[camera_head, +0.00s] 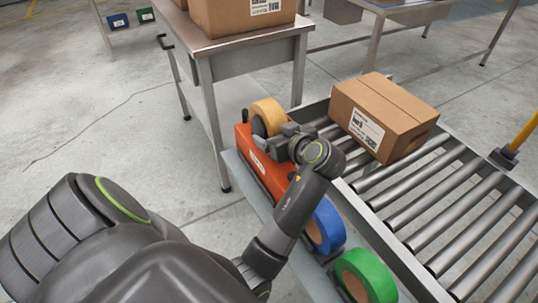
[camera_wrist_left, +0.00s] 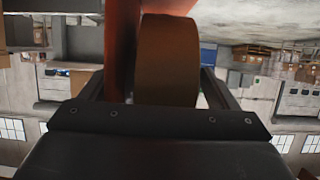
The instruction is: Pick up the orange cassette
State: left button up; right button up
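The orange cassette (camera_head: 243,138) stands upright on the narrow shelf beside the conveyor, with a tan tape roll (camera_head: 268,114) at its far end. My left gripper (camera_head: 280,131) is at the tape-roll end, reaching in from the near right. In the left wrist view, the orange side (camera_wrist_left: 122,45) and the brown roll (camera_wrist_left: 167,60) fill the space between the fingers. The fingers look spread, with a small bright gap beside the roll on the right. My left arm hides part of the cassette. My right gripper is not in view.
A blue roll (camera_head: 328,224) and a green roll (camera_head: 372,272) stand nearer along the same shelf (camera_head: 348,262). A cardboard box (camera_head: 384,115) rests on the roller conveyor (camera_head: 425,200). A metal table (camera_head: 250,62) with another box (camera_head: 240,15) stands behind.

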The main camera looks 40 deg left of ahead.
pick_arm(q)
jog(key=c, duration=1.4)
jog(key=shift+w+r, duration=0.1)
jog(key=shift+r, duration=0.1)
jog(key=shift+c, duration=1.1)
jog(key=shift+r, duration=0.1)
